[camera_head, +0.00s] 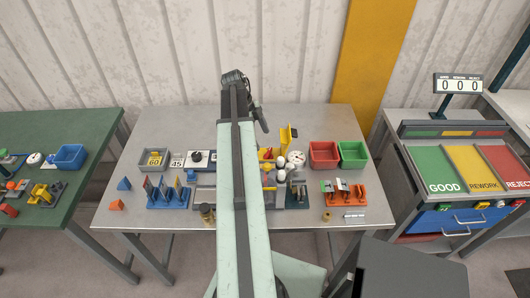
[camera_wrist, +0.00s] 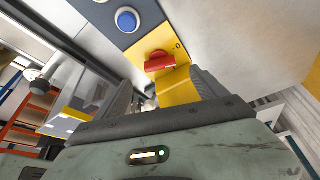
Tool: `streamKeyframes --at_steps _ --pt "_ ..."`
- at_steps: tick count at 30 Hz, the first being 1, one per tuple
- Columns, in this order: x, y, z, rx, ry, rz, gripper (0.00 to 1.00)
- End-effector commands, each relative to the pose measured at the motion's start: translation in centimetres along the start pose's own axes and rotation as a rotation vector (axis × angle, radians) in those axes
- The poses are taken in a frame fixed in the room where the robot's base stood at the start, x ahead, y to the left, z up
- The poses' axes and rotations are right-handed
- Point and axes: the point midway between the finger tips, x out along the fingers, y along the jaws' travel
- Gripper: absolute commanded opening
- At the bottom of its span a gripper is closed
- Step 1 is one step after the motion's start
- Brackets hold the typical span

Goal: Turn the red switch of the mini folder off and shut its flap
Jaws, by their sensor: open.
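The red switch (camera_wrist: 160,62) sits on a yellow plate (camera_wrist: 176,84) in the wrist view, with a "0" mark above and to its right. I cannot tell which way the switch is set. My gripper (camera_wrist: 160,84) is open and empty, its dark fingers on either side of the yellow plate's lower part, below the switch; contact cannot be told. In the head view my arm hides part of the mini folder. A yellow upright panel (camera_head: 285,138), possibly its flap, stands just right of my arm, with red and yellow parts (camera_head: 267,154) beside it.
A blue button (camera_wrist: 126,19) is on the dark panel near the switch. Blue racks (camera_head: 168,197) stand left of my arm.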

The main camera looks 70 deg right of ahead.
Motion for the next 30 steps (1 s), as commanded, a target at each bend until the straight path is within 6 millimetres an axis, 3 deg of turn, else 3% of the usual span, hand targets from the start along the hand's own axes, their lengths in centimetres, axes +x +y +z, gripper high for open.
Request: streamKeyframes --at_steps 5,15,24,25,30 --pt "1.8 0.0 0.1 0.001 0.000 0.000 0.82" --pt "7.5 0.0 0.2 0.002 0.000 0.001 0.82" --pt "7.7 0.0 -0.1 0.001 0.000 0.001 0.82" --pt "7.7 0.0 -0.1 0.001 0.000 0.001 0.79" --pt "7.7 -0.1 -0.1 0.002 0.000 0.001 0.32"
